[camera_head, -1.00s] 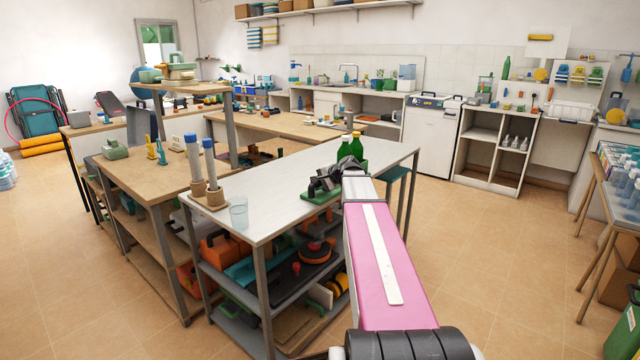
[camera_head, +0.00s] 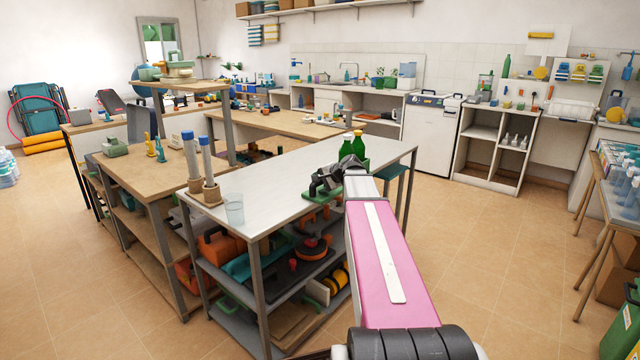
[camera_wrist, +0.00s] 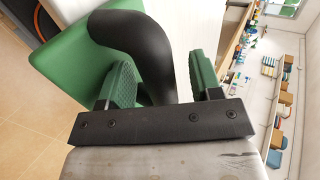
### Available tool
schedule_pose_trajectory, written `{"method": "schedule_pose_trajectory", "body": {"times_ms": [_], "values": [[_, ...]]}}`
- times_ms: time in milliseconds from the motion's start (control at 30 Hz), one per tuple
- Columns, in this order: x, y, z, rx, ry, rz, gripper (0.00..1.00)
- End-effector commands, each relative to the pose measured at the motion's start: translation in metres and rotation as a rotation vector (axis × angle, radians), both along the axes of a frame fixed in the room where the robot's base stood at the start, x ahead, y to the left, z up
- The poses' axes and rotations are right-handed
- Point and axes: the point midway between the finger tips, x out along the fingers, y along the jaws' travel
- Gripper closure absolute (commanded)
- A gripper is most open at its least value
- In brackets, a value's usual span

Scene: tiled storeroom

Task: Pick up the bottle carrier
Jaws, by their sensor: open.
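In the wrist view the carrier's green body (camera_wrist: 72,45) fills the upper left, and the black curved handle (camera_wrist: 135,32) runs down between my fingers. My gripper (camera_wrist: 161,65) is open, with one green finger pad on each side of the handle. My gripper and arm hide much of the carrier in the head view.
The white-topped table (camera_head: 290,165) is otherwise mostly clear, with a clear glass (camera_head: 234,209) at its left front corner. The floor to the right (camera_head: 490,240) is free.

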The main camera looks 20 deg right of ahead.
Motion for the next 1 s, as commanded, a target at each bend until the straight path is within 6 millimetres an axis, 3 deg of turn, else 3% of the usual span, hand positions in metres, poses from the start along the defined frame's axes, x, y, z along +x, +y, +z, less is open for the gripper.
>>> {"method": "schedule_pose_trajectory", "body": {"times_ms": [167, 600, 1000], "values": [[-0.008, -0.005, 0.006, 0.000, -0.001, -0.001, 0.41], [-0.060, -0.041, 0.048, 0.000, -0.001, -0.002, 0.41], [-0.074, -0.052, 0.060, 0.000, 0.000, 0.000, 0.41]]}}
